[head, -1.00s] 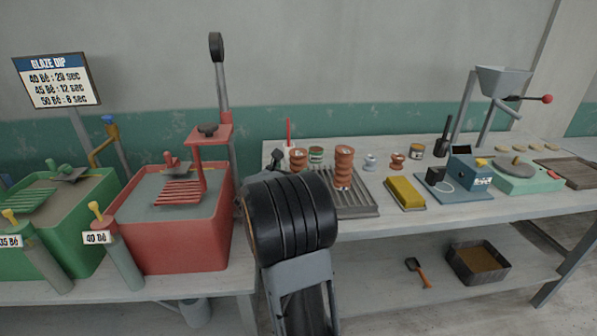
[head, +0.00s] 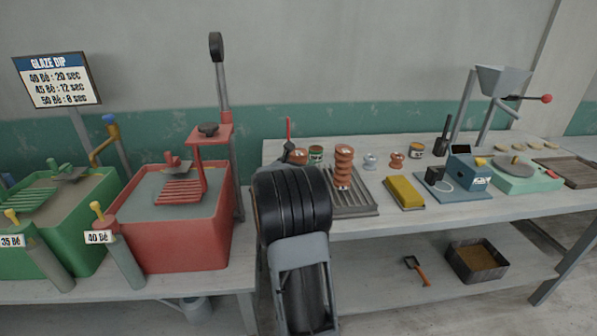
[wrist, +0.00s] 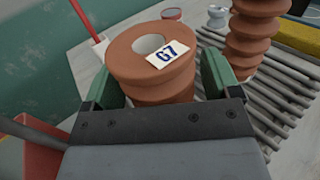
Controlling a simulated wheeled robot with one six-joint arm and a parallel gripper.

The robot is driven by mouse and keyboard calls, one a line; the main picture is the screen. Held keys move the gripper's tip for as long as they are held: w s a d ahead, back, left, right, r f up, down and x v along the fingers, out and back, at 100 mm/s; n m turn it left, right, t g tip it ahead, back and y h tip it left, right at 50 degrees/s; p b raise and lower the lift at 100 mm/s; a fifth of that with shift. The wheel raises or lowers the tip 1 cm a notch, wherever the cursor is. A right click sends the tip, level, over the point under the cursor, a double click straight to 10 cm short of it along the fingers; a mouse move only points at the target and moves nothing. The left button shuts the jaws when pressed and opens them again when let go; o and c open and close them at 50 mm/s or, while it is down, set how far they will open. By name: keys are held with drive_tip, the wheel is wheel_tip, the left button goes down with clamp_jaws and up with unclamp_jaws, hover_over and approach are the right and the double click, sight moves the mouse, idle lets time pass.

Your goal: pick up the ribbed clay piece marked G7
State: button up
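The ribbed clay piece marked G7 (wrist: 139,75) is a terracotta, hollow, ringed cylinder with a white G7 label on its top. In the wrist view it stands between the two green fingers of my gripper (wrist: 160,80). The fingers are spread on either side of it, the left one very close and a narrow gap at the right. Whether either finger touches cannot be made out.
A taller ribbed clay piece (head: 344,161) stands close by at the right on a slatted rack (head: 358,205). A small tin (head: 315,153) is just behind. A red upright rod (head: 289,130) stands at the back left. A red glaze tank (head: 185,245) is further left.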

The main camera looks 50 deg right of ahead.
drive_tip(key=c, duration=1)
drive_tip(key=shift+r, duration=0.1)
drive_tip(key=shift+c, duration=0.7)
